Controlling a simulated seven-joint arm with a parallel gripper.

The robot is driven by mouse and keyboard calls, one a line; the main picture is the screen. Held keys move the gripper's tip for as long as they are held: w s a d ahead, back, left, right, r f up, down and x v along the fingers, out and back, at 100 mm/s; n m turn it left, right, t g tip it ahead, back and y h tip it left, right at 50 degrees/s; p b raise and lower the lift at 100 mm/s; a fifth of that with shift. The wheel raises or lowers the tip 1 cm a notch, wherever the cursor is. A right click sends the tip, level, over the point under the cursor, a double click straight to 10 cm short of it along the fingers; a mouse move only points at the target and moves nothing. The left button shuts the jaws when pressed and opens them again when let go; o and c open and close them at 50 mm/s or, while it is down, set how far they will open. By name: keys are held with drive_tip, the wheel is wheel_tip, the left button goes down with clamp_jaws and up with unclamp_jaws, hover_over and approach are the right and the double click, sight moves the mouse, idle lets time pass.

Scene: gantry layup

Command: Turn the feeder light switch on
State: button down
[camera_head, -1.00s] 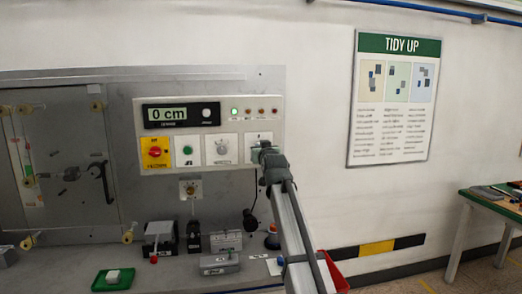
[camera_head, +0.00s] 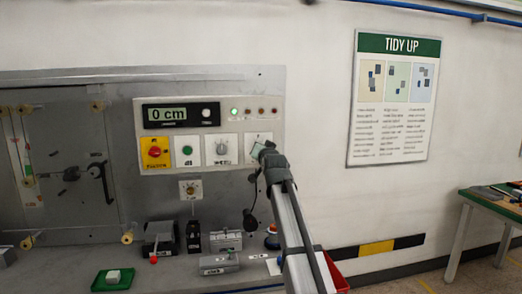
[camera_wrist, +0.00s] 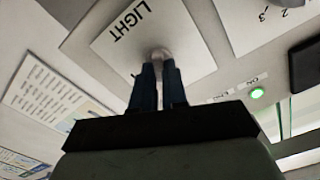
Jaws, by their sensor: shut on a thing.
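The light switch plate (camera_wrist: 112,42), a white square marked LIGHT, shows in the wrist view. It looks tilted there. A pale knob (camera_wrist: 161,53) stands at its middle. My gripper (camera_wrist: 160,66) has its two dark fingers shut on this knob. In the head view the plate (camera_head: 259,138) is the rightmost on the control panel, and my gripper (camera_head: 261,150) covers most of it. The knob is hidden there, and I cannot tell its exact position.
The panel (camera_head: 178,110) also holds a 0 cm display (camera_head: 168,115), a red knob on yellow (camera_head: 155,152), a green button (camera_head: 187,150) and a grey dial (camera_head: 222,148). A green lamp (camera_head: 234,112) is lit. Small boxes and a green tray (camera_head: 100,284) stand below.

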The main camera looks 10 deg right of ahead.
drive_tip(key=m, duration=1.2)
drive_tip(key=shift+f+m, duration=0.15)
drive_tip(key=shift+m, duration=0.15)
idle(0.4)
drive_tip(key=c, duration=1.2)
unclamp_jaws()
drive_tip(key=shift+o, duration=0.2)
drive_tip(key=shift+s, duration=0.1)
drive_tip(key=s, duration=1.3)
drive_tip(key=shift+s, duration=0.3)
